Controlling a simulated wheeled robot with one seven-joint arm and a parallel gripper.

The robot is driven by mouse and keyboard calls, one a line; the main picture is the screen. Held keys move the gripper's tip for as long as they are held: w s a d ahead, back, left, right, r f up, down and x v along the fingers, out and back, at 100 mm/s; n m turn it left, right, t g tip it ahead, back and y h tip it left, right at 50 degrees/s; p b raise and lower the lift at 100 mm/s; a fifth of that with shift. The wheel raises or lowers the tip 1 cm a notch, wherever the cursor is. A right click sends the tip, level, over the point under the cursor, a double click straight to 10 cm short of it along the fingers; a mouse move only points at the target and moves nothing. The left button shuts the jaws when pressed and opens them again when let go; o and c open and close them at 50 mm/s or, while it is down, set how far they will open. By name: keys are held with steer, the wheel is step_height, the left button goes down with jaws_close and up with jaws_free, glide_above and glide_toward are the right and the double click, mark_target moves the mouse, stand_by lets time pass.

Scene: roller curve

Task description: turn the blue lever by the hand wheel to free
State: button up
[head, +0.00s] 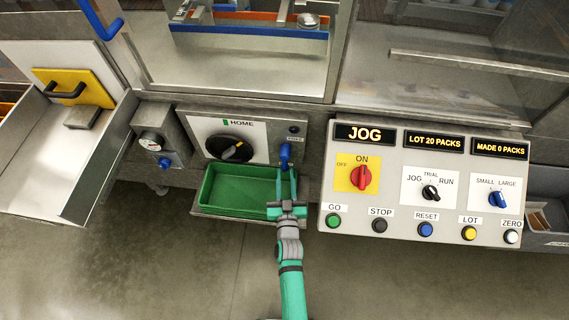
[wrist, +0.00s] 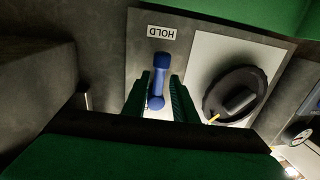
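The blue lever (head: 284,153) stands roughly upright on the grey panel, right of the black hand wheel (head: 230,149). In the wrist view the lever (wrist: 161,76) lies between my two fingers, near a label reading HOLD, upside down in that view. My gripper (head: 286,172) reaches up to the lever from below. In the wrist view my gripper (wrist: 158,82) is open, with a finger on each side of the lever and small gaps showing. The hand wheel also shows at right in the wrist view (wrist: 225,85). The lever's lower end is partly hidden by my fingers in the head view.
A green tray (head: 213,200) sits below the hand wheel, left of my gripper. A control panel (head: 400,205) with knobs and buttons is close on the right. A gauge box (head: 155,142) is at left. The floor in front is clear.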

mark_target(285, 167)
steer(key=shift+w+a, duration=0.15)
steer(key=shift+w, duration=2.5)
jaws_close()
steer(key=shift+f, duration=0.1)
